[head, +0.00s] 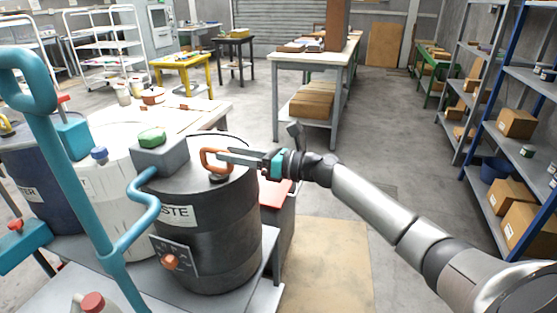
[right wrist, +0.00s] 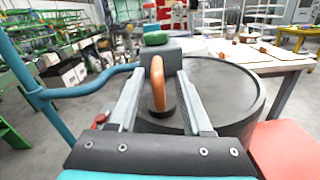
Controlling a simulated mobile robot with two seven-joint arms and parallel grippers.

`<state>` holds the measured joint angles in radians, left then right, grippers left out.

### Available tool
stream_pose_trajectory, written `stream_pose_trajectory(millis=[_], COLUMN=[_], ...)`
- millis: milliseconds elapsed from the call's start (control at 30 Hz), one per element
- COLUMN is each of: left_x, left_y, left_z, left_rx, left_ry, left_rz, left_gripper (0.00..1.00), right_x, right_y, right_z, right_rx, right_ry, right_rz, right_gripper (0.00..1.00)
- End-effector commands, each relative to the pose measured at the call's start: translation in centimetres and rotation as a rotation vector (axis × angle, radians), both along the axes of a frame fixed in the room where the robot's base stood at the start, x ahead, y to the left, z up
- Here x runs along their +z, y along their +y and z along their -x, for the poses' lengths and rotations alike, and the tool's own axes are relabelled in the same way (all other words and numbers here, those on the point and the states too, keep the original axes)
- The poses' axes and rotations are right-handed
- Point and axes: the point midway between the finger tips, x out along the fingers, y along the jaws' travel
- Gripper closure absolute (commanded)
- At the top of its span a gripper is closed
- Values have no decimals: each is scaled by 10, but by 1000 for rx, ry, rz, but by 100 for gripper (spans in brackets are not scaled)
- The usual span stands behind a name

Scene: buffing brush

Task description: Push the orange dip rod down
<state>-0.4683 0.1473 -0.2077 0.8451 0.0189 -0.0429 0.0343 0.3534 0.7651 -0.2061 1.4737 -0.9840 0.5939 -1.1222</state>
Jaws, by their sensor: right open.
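The orange dip rod (head: 214,162) has a loop-shaped handle and stands upright on the lid of the dark drum (head: 205,235). In the right wrist view the orange loop (right wrist: 158,82) rises from a dark round base on the lid. My right gripper (head: 228,157) is at the orange handle, reaching in from the right. In the right wrist view its two fingers (right wrist: 160,100) are open, one on each side of the loop, with gaps visible. I cannot tell whether either finger touches it. My left gripper is not in view.
A grey box with a green cap (head: 152,138) sits on the drum beside the rod. A teal pipe (head: 75,165) stands at the left. A white drum (head: 120,185) is left of the dark one.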

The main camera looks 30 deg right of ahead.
Motion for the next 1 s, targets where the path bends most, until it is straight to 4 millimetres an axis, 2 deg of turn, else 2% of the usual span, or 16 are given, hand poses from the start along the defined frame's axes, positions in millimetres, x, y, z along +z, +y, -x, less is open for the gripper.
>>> stream_pose_trajectory(millis=[33, 600, 800, 1000], left_x=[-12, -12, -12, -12], left_y=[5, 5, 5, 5], left_z=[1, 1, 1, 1], left_rx=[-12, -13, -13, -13], left_ry=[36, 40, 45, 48], left_rz=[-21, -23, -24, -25], left_gripper=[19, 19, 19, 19], right_x=[-9, -9, -8, -8], right_y=[-6, -60, -73, -78], right_z=[8, 75, 90, 96], right_rx=[-1, -1, -1, -2], right_ry=[3, 1, 0, -2], right_rz=[3, -1, -3, -2], right_gripper=[50, 50, 50, 50])
